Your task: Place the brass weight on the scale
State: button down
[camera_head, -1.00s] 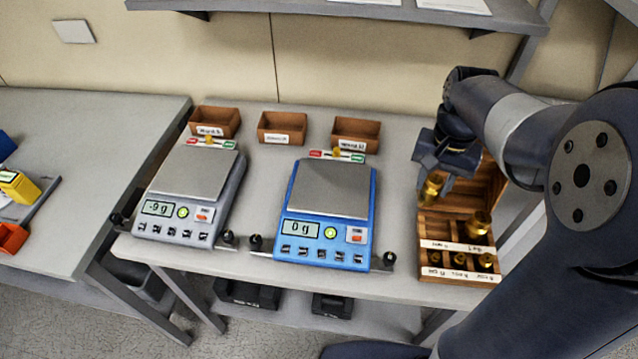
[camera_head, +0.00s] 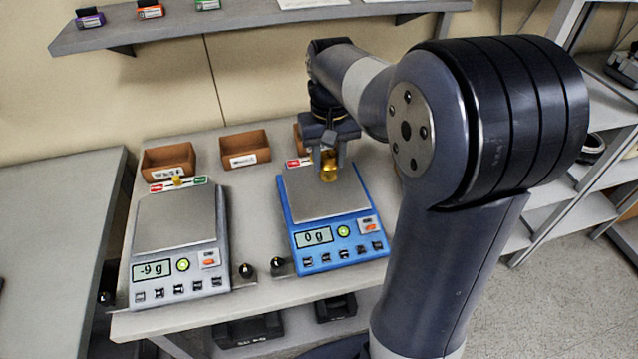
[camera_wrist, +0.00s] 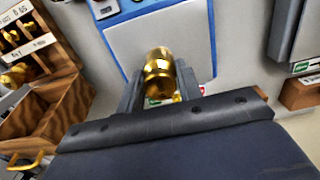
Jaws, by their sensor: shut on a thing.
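The brass weight (camera_head: 328,166) is a shiny gold cylinder with a narrower neck. My gripper (camera_head: 327,150) is shut on it and holds it over the rear part of the blue scale's grey pan (camera_head: 318,198). In the wrist view the weight (camera_wrist: 158,75) sits between the two fingers, with the pan (camera_wrist: 125,38) behind it. I cannot tell whether the weight touches the pan. The blue scale (camera_head: 340,240) reads 0 g. A grey scale (camera_head: 178,262) to its left reads -9 g.
Small wooden bins (camera_head: 245,150) stand along the back of the table. The wooden weight box (camera_wrist: 60,110) shows at the left of the wrist view, with several brass weights. A shelf (camera_head: 250,22) hangs above. Small black knobs (camera_head: 277,264) stick out beside the scales.

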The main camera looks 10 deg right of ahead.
aim_at(329, 154)
jog(key=shift+f, duration=3.4)
jog(key=shift+f, duration=0.15)
jog(key=c, duration=1)
grip_release()
jog(key=shift+o, duration=0.2)
notch_tip(329, 154, up, 12)
jog(key=shift+r, duration=0.15)
